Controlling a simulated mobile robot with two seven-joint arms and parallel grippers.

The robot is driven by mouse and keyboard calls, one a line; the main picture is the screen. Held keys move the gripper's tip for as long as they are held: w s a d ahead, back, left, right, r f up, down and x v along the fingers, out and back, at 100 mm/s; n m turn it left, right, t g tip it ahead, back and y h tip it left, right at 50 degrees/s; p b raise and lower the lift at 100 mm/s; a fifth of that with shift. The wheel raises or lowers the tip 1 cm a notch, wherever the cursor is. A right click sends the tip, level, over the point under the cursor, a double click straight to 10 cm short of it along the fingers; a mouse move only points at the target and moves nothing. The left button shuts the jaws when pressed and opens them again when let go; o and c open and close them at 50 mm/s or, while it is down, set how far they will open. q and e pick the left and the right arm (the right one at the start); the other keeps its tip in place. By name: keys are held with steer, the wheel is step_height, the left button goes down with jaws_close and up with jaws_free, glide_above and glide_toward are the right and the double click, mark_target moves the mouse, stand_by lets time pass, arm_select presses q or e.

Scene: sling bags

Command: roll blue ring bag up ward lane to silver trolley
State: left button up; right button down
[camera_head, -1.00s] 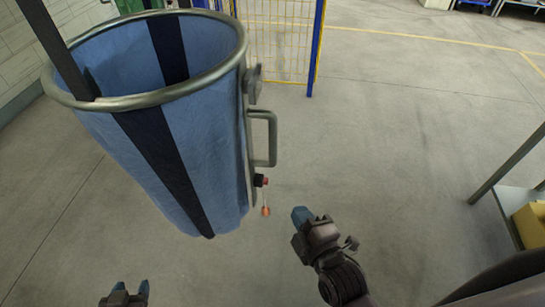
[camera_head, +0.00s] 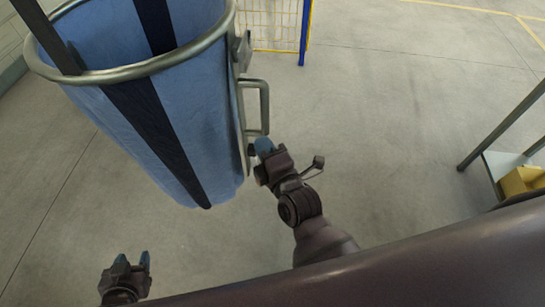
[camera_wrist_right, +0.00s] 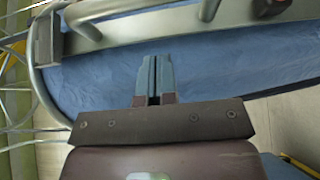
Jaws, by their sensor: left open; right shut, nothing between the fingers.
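The blue ring bag (camera_head: 185,130) hangs open-topped from a metal ring at the left of the head view, with a dark stripe down its side. A metal handle (camera_head: 264,105) stands out from its right side. My right gripper (camera_head: 264,147) is shut and empty, just below the handle's lower end. In the right wrist view its fingers (camera_wrist_right: 153,80) lie in front of the blue fabric and the metal frame; I cannot tell if they touch. My left gripper (camera_head: 133,262) is open and empty, low at the left, below the bag. No silver trolley can be made out.
A yellow mesh panel with a blue post (camera_head: 304,30) stands beyond the bag. A metal-legged shelf (camera_head: 500,160) with a yellow box (camera_head: 522,181) is at the right. The concrete floor (camera_head: 400,110) between is clear.

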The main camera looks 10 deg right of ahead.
mark_target(266, 129)
steer(key=w, duration=0.2)
steer(key=w+d, duration=0.1)
steer(key=w, duration=0.1)
steer(key=shift+w, duration=0.15)
steer(key=shift+w+d+p, duration=0.25)
steer(key=shift+w+p, duration=0.05)
steer(key=shift+w, duration=0.1)
